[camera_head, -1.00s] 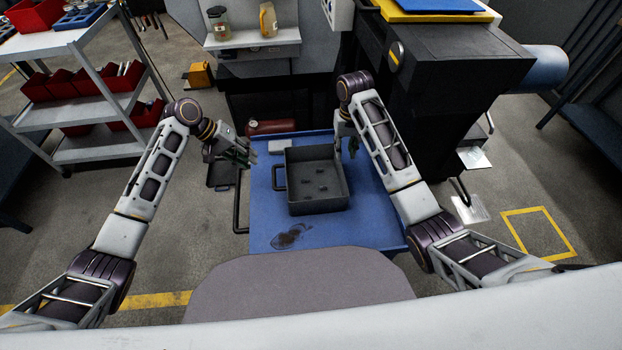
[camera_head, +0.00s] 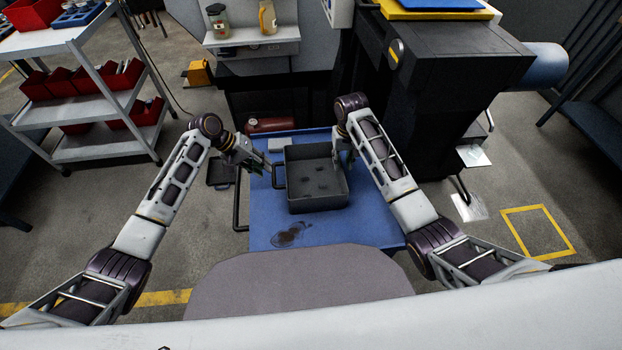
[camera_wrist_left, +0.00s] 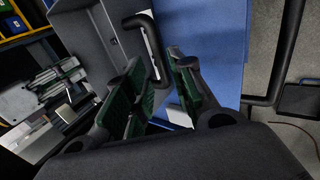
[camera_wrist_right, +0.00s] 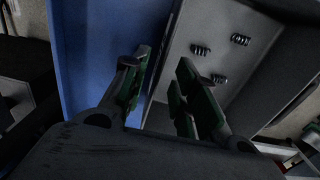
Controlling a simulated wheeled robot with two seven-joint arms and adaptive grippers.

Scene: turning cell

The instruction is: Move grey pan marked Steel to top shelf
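A grey pan (camera_head: 318,190) with several small dark coil-like pieces inside sits on a blue-topped surface (camera_head: 375,228). No Steel marking is readable. Its left handle (camera_head: 277,176) also shows in the left wrist view (camera_wrist_left: 160,62). My left gripper (camera_head: 266,160) is open, its green-padded fingers on either side of that handle, with a gap visible. My right gripper (camera_head: 345,160) is open at the pan's right side. In the right wrist view the pan's wall edge (camera_wrist_right: 166,62) shows between its fingers; contact cannot be told, and the right handle is hidden.
A white shelf unit (camera_head: 100,95) with red bins stands at the left; its top shelf (camera_head: 50,38) holds blue trays. A dark machine (camera_head: 440,75) stands close on the right. A red cylinder (camera_head: 270,125) lies behind the pan.

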